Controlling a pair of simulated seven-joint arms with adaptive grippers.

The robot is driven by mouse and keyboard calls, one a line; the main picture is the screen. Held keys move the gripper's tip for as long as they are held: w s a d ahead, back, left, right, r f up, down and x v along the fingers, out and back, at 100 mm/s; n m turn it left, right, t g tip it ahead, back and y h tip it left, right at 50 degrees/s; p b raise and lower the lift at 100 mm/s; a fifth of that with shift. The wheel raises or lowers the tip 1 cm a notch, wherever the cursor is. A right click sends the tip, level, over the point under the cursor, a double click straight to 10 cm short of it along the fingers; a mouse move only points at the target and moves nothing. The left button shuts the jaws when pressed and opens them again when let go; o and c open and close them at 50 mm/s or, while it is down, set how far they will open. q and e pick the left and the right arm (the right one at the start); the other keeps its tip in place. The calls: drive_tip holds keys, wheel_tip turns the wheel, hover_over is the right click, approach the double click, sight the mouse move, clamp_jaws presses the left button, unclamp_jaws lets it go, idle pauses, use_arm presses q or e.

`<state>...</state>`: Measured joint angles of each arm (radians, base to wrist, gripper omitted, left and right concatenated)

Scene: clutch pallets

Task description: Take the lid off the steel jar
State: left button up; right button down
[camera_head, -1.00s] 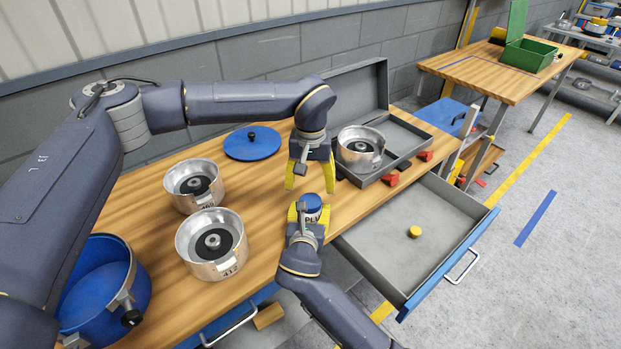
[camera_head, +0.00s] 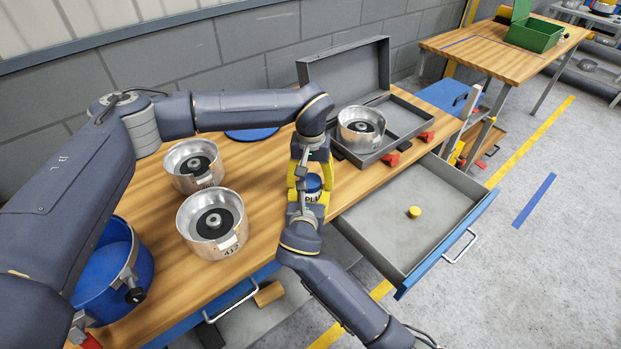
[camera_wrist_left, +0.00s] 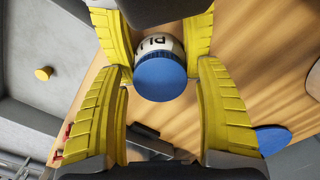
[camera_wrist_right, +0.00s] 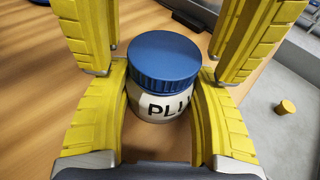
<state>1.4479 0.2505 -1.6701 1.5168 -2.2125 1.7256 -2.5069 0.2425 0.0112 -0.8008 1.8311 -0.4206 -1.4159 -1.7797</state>
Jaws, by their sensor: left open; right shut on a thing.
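The jar (camera_head: 311,198) has a blue ribbed lid (camera_wrist_right: 165,60) and a white label with dark letters beginning "PLU" (camera_wrist_right: 168,106). The lid is on the jar. My right gripper (camera_wrist_right: 165,88) is shut on the jar's body from the front, below the lid. My left gripper (camera_head: 311,178) is open, its yellow fingers on either side of the lid from behind and above. In the left wrist view the lid (camera_wrist_left: 160,77) lies between the fingertips, with no clear grip on it. The jar's underside is hidden.
Steel pots (camera_head: 193,165) (camera_head: 212,222) stand left on the bench, and another (camera_head: 360,128) sits in the open grey case (camera_head: 345,70). A blue pot (camera_head: 112,275) is at lower left, a blue disc (camera_head: 250,134) behind. The open drawer (camera_head: 400,250) at right holds a yellow cap (camera_head: 414,212).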

use_arm(q)
drive_tip(key=c, duration=1.4)
drive_tip(key=n, duration=0.6)
drive_tip(key=shift+n, duration=0.4)
drive_tip(key=n, duration=0.5)
drive_tip(key=shift+n, duration=0.3)
drive_tip(key=n, duration=0.4)
drive_tip(key=shift+n, duration=0.3)
drive_tip(key=n, duration=0.8)
drive_tip(key=shift+r+n, duration=0.1)
drive_tip(key=shift+n, duration=0.3)
drive_tip(key=n, duration=2.1)
drive_tip(key=shift+n, duration=0.3)
drive_tip(key=n, duration=0.6)
drive_tip(key=shift+n, duration=0.4)
